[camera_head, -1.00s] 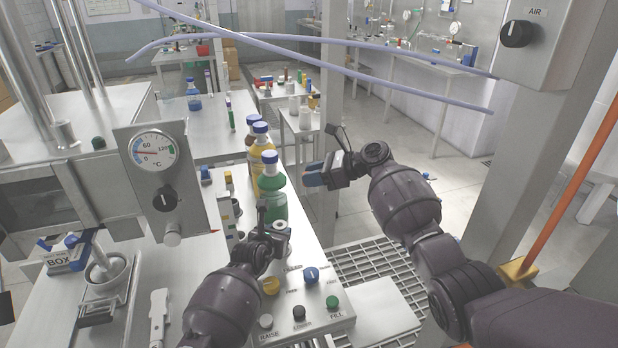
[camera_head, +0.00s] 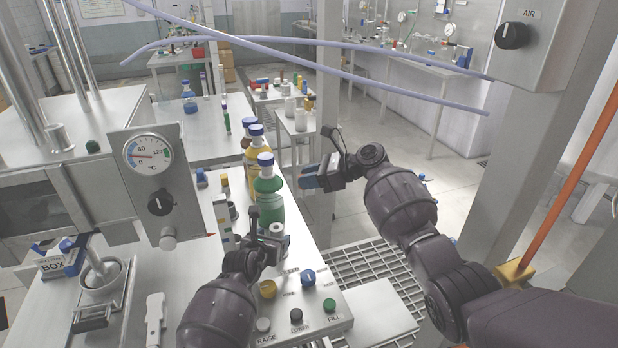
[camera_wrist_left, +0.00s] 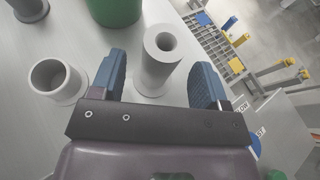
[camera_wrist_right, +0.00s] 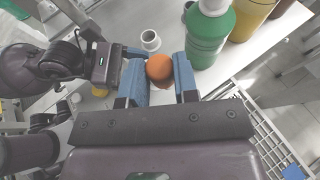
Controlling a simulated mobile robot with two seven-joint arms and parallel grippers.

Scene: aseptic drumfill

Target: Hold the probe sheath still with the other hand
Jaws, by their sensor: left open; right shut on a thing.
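A grey upright cylinder with a round hole in its top, which looks like the probe sheath (camera_head: 277,230), stands on the steel bench in front of the green bottle. My left gripper (camera_head: 268,240) is open around it. In the left wrist view the sheath (camera_wrist_left: 152,72) stands between the two blue fingers (camera_wrist_left: 160,78), with gaps showing on both sides. My right gripper (camera_head: 308,178) is held up beyond the bench's right edge. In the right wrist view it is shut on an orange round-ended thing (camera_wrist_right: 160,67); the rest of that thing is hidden.
The green bottle (camera_head: 269,195) stands close behind the sheath, with a yellow bottle (camera_head: 254,160) behind it. A short open cup (camera_wrist_left: 56,80) stands left of the sheath in the left wrist view. A button panel (camera_head: 300,318) lies in front.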

